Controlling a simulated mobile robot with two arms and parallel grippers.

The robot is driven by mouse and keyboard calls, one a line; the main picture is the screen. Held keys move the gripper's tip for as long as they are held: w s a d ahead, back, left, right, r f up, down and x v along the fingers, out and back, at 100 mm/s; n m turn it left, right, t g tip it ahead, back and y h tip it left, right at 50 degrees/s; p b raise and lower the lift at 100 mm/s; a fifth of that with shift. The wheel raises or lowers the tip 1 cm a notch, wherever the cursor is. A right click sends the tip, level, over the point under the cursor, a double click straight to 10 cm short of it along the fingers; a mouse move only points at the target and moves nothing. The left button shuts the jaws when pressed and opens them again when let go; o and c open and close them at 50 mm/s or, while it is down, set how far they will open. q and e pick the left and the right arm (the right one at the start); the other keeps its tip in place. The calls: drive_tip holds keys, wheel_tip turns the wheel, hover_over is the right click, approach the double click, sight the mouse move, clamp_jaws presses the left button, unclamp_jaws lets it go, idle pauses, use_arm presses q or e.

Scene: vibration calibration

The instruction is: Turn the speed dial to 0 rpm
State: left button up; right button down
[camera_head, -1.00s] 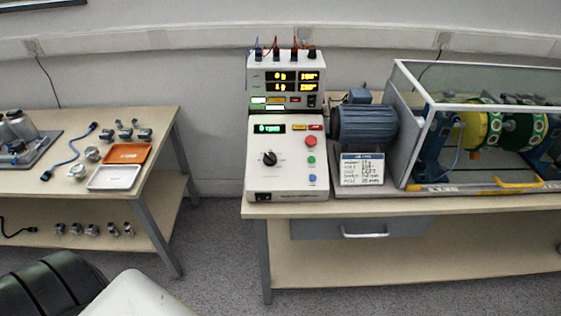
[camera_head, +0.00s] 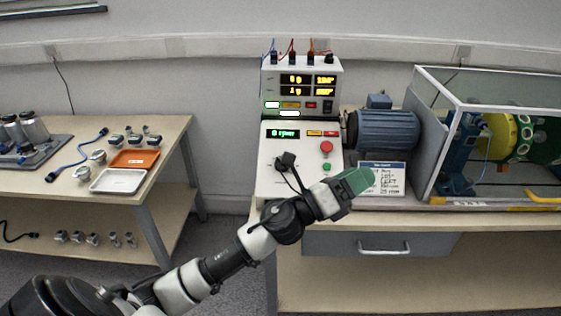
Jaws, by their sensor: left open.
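The speed dial (camera_head: 286,160) is a black knob on the white sloping front of the control box (camera_head: 264,183). The box's green display (camera_head: 283,134) reads 0 rpm. My left gripper (camera_head: 358,181), with a green end, is open and empty, in front of the box's lower right side and the white label card. It is to the right of and below the dial, apart from it in the picture. Its arm covers the lower part of the box. My right gripper is not in view.
A red button (camera_head: 326,148) and a green button (camera_head: 327,167) sit right of the dial. A blue motor (camera_head: 386,130) and a clear-walled enclosure (camera_head: 438,130) stand to the right. The left table (camera_head: 172,132) holds an orange tray (camera_head: 135,159), a white tray (camera_head: 118,181) and small parts.

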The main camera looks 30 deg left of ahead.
use_arm(q)
drive_tip(key=w+d+m+g+h, duration=0.25)
drive_tip(key=m+g, duration=0.55)
drive_tip(key=m, duration=0.5)
drive_tip(key=m+g+y, duration=0.7)
drive_tip(key=m+y, duration=0.3)
drive_tip(key=y, duration=0.4)
approach(280, 159)
drive_tip(key=x, duration=1)
drive_tip(key=shift+p, duration=0.3)
drive_tip(key=shift+r, duration=0.1)
drive_tip(key=c, duration=0.9)
